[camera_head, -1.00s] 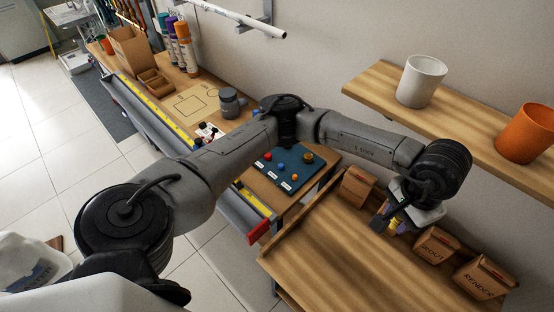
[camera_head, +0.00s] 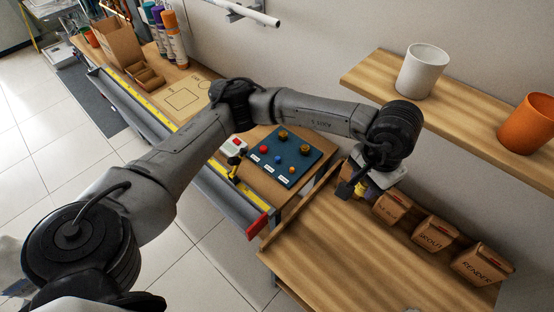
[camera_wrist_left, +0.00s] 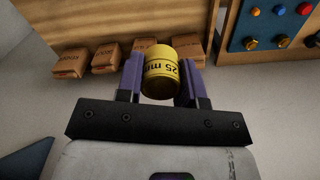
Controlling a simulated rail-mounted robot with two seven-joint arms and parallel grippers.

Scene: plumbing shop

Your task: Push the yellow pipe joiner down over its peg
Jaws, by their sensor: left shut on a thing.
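My left gripper (camera_head: 352,186) is shut on the yellow pipe joiner (camera_wrist_left: 161,72), which is marked "25 mm". In the left wrist view the joiner sits between the two purple fingers. In the head view the gripper is over the back left of the wooden surface, right of the bench, and the joiner is mostly hidden there. A dark blue board (camera_head: 297,171) lies on the bench with red, blue, orange and brass round parts on it. It also shows at the top right of the left wrist view (camera_wrist_left: 262,28). I cannot tell which peg is the joiner's. My right gripper is not in view.
A shelf (camera_head: 460,118) above holds a white cup (camera_head: 422,72) and an orange cup (camera_head: 527,124).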

